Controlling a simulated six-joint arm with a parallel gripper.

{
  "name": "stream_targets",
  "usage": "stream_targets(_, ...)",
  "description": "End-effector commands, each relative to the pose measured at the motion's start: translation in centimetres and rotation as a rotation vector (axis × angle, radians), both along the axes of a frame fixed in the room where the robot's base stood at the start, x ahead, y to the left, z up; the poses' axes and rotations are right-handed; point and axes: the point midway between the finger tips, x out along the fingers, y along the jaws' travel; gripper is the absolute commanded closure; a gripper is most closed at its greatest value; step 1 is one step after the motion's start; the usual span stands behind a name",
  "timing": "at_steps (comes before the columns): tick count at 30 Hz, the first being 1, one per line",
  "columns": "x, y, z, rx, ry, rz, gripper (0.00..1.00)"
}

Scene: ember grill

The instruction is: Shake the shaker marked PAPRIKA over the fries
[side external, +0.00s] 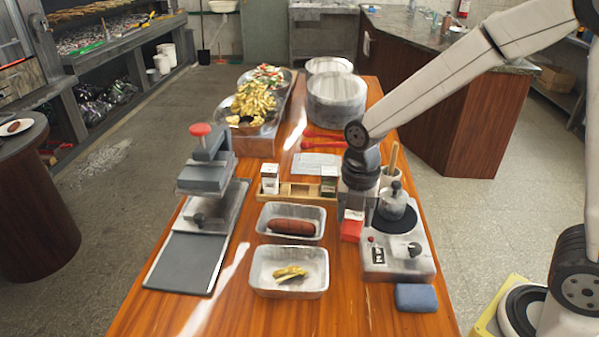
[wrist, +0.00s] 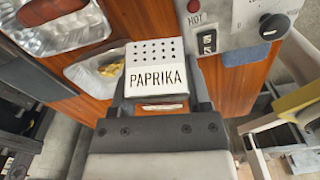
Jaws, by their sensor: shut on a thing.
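The shaker marked PAPRIKA (wrist: 156,72) is between the fingers of my gripper (wrist: 161,100), its holed white lid facing the wrist camera. In the side view the shaker (side external: 351,229) shows red below a pale part, under my gripper (side external: 354,205), and looks upright. It is right of the foil trays, beside the burner unit. I cannot tell whether it clears the table. A few fries (side external: 290,272) lie in the front foil tray (side external: 262,285); these fries (wrist: 112,70) also show left of the shaker in the wrist view.
A second foil tray holds a sausage (side external: 291,227). Behind it stands a wooden rack (side external: 300,193) with two other shakers. A grey press (side external: 204,180) stands left, and a burner unit (side external: 398,260) with a pot stands right. A blue sponge (side external: 416,297) lies in front of it.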

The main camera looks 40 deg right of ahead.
Motion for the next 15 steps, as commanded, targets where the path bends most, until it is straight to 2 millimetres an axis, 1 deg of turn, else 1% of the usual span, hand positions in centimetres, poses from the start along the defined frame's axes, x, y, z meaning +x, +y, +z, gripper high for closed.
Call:
stream_targets(5, -0.2, 1.9, -0.2, 0.118, 0.084, 0.05, 0.81)
stream_targets(8, -0.4, 3.6, -0.2, 0.198, 0.148, 0.088, 0.81)
stream_targets(11, -0.3, 5.8, 0.0, 0.287, 0.222, 0.13, 0.81)
stream_targets(15, 0.1, 9.2, 0.8, 0.394, 0.318, 0.174, 0.81)
